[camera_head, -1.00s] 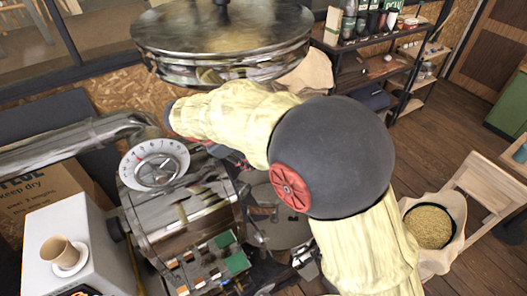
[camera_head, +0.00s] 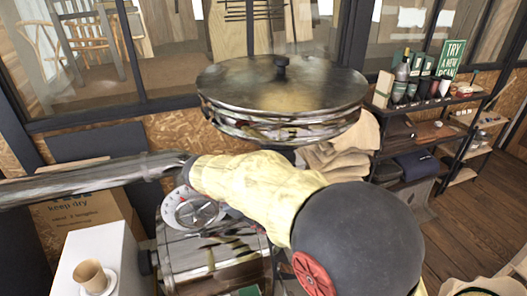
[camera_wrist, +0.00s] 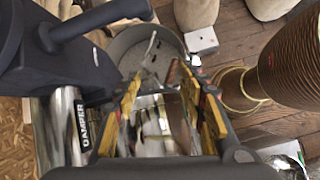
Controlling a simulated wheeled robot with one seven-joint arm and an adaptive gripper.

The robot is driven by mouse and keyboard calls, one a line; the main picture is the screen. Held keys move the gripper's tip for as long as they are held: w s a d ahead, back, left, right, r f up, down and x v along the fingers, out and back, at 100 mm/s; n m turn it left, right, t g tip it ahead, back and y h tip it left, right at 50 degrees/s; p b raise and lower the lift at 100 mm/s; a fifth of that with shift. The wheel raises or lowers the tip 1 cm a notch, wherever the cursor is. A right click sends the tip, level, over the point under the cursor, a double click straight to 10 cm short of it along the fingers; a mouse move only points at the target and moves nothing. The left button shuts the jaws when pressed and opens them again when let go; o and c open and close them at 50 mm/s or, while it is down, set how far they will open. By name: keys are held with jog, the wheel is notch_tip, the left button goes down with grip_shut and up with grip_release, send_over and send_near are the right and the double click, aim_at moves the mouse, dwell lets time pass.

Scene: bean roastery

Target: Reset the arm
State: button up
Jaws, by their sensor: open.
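My gripper (camera_wrist: 172,98) shows in the wrist view with its yellow-padded fingers apart. No object is clearly held between them; the view there is cluttered and partly blurred. Below the fingers lie a round grey metal pan (camera_wrist: 150,48) and shiny machine parts. In the head view my arm, in a pale yellow sleeve with a dark round joint, crosses the lower middle in front of the roasting machine (camera_head: 215,255). My gripper is hidden from that view.
A large round metal lid (camera_head: 285,88) stands behind my arm. A paper cup (camera_head: 90,276) stands on a white box (camera_head: 110,243). Shelves (camera_head: 450,112) with bags line the right; open wooden floor (camera_head: 480,215) lies before them.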

jog(key=s+f+m+g+y+b, duration=0.1)
jog(key=s+f+m+y+b, duration=0.15)
jog(key=s+f+m, duration=0.45)
jog(key=s+d+f+m+t+y+b, duration=0.2)
jog(key=s+d+f+m+b, duration=0.3)
jog(key=b, duration=0.8)
jog(key=s+d+f+m+t+y+b, duration=0.2)
jog(key=s+d+f+m+b, duration=0.4)
jog(key=s+d+b, duration=0.5)
jog(key=shift+s+d+f+m+b, duration=0.3)
jog(key=shift+s+d+f+b, duration=0.1)
jog(key=shift+s+f+b, duration=0.5)
